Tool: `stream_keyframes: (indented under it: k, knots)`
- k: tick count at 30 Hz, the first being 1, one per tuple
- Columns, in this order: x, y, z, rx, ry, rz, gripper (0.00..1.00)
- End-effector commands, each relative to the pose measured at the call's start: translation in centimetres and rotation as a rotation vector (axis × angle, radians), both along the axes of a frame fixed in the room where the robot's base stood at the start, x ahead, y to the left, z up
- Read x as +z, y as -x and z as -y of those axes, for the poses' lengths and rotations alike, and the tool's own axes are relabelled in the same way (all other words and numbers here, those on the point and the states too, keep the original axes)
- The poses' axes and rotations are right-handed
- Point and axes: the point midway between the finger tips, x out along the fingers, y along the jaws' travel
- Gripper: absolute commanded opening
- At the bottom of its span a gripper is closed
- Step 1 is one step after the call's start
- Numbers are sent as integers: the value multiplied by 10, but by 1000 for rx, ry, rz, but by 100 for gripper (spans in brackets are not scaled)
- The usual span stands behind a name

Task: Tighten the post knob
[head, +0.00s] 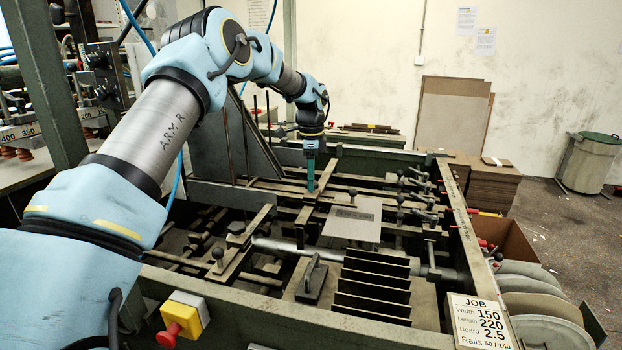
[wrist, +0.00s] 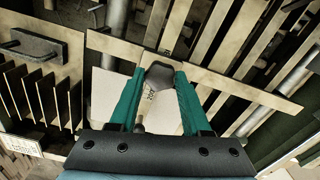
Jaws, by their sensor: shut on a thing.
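My gripper (head: 310,187) points straight down over the feeder's rails, left of the grey board (head: 350,222). In the wrist view its two green fingers are closed on the dark, faceted post knob (wrist: 160,76), one finger on each side. The knob sits over a flat tan rail. In the head view the fingers and the dark shapes under them leave the knob hard to make out. I cannot tell how tight the knob is. The pale board also shows in the wrist view (wrist: 105,98), below and left of the knob.
A round black knob on a post (head: 352,193) stands just right of my gripper. Upright dark plates (head: 372,285) and a handled block (head: 311,280) are nearer. A job card (head: 481,321) is at the front right. Several rails and small clamps crowd the frame.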

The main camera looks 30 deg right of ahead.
Motion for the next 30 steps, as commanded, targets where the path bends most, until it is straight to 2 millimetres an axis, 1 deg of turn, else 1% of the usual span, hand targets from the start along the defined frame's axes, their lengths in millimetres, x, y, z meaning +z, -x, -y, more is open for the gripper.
stream_keyframes:
  k: [1, 9, 16, 20, 23, 30]
  knots:
    - [1, -1, 1, -1, 2, 2, 49]
    - [1, 0, 0, 0, 0, 1, 78]
    - [1, 0, 0, 0, 0, 1, 78]
    - [8, -1, 1, 0, 1, 3, 78]
    - [22, -1, 1, 1, 4, 6, 78]
    - [70, -1, 1, 1, 4, 5, 78]
